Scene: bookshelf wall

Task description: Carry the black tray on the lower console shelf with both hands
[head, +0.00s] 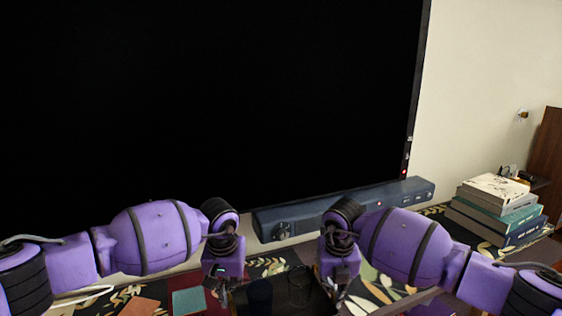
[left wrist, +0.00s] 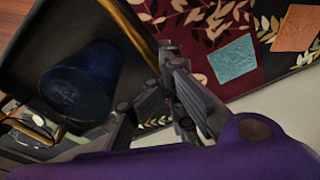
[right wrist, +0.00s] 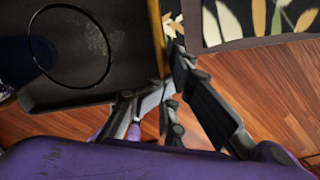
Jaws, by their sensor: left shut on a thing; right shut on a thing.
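The black tray (head: 275,306) is low in the middle of the head view, between my two grippers. My left gripper (head: 222,285) is shut on the tray's left side; the left wrist view shows its fingers at the tray's rim (left wrist: 132,28). My right gripper (head: 341,285) is shut on the opposite side, at the rim (right wrist: 156,35) in the right wrist view. A dark blue cup (left wrist: 78,82) stands in the tray, with a thin-rimmed round vessel (right wrist: 70,45) beside it. The head view cuts off the tray's near part.
A large black screen (head: 200,100) fills the back, with a blue-grey soundbar (head: 300,214) below it. Books (head: 495,212) are stacked at the right. A leaf-patterned surface with a teal square (left wrist: 238,62) and an orange square (left wrist: 297,27) lies beside the tray. Wooden floor (right wrist: 270,85) shows below.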

